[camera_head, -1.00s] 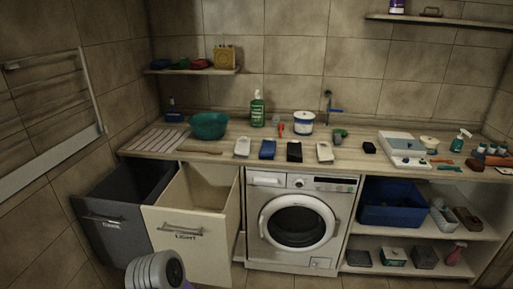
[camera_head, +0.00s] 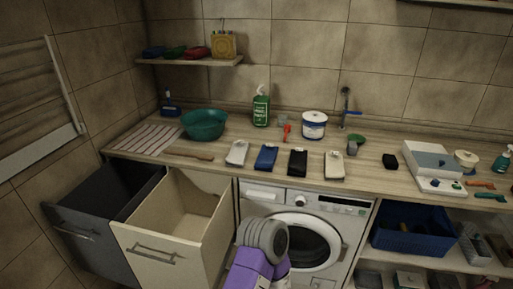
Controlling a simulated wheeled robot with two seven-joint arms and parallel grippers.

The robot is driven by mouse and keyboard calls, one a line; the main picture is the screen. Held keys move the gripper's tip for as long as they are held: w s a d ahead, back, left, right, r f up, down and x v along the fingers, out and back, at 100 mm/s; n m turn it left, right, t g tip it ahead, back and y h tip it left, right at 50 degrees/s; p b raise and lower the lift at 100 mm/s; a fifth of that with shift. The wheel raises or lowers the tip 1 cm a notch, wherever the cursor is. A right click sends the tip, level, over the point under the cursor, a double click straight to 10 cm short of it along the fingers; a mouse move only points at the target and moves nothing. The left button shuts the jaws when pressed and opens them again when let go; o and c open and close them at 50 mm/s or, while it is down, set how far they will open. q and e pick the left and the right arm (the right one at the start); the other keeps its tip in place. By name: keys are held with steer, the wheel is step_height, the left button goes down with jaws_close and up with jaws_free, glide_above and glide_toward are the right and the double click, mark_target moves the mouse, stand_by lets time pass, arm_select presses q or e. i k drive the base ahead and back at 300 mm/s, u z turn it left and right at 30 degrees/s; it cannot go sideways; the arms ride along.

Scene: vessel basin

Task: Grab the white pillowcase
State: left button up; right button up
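Several folded cloths lie in a row on the wooden counter. A white folded cloth (camera_head: 237,153) is at the left end and a cream-white one (camera_head: 334,166) at the right end. Between them lie a blue cloth (camera_head: 266,157) and a black cloth (camera_head: 297,162). I cannot tell which pale cloth is the pillowcase. A purple and grey part of my arm shows at the bottom, in front of the washing machine (camera_head: 345,208). No gripper fingers show.
A dark pull-out bin (camera_head: 85,222) and a cream bin (camera_head: 165,245) stand open and look empty. Behind the cloths are a teal bowl (camera_head: 204,124), green bottle (camera_head: 261,108) and white tub (camera_head: 314,125). A scale (camera_head: 432,160) stands at right.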

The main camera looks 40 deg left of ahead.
mark_target(236, 156)
steer(key=u, duration=0.5)
steer(key=i, duration=0.85)
steer(key=u, duration=0.6)
